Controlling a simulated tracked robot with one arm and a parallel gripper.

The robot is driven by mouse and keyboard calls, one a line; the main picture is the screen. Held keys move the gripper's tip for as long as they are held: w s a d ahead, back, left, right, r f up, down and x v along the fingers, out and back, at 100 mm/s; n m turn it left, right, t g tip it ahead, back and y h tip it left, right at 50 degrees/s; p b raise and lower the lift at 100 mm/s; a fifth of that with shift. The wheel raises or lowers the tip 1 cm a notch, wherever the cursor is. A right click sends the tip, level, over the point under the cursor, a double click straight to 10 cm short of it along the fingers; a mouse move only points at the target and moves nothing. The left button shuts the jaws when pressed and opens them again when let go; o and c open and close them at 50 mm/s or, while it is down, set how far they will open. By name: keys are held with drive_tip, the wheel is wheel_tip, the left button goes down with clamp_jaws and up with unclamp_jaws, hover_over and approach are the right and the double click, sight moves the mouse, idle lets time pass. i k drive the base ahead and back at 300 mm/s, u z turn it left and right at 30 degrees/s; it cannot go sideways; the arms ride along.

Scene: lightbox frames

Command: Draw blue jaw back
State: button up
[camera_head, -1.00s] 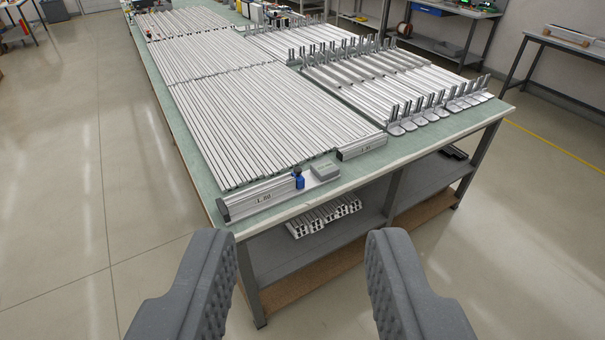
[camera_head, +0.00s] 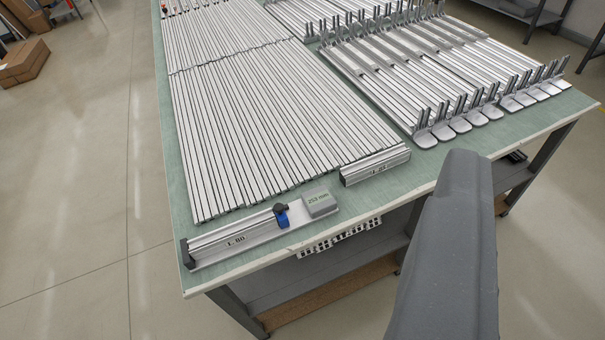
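The measuring fixture (camera_head: 235,240) lies along the front edge of the table, a long silver rail with a black end block (camera_head: 187,253) at its left end. The blue jaw (camera_head: 283,218), with a dark knob on top, sits toward the rail's right end. Right beside it is a grey display box (camera_head: 319,203) reading "252 mm". One thick grey finger of my gripper (camera_head: 450,250) shows at the lower right, apart from the fixture and nearer to me. The other finger is out of view or hidden, so the gap between them does not show.
The green-topped table (camera_head: 180,190) holds rows of silver profiles (camera_head: 240,125) right behind the fixture. A short labelled profile (camera_head: 375,167) lies to its right. Upright-ended brackets (camera_head: 430,80) stand at the back right. Clear floor (camera_head: 70,200) lies to the left.

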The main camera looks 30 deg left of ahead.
sight(279, 209)
drive_tip(key=u, duration=0.35)
drive_tip(key=i, duration=1.1)
drive_tip(key=u, duration=0.7)
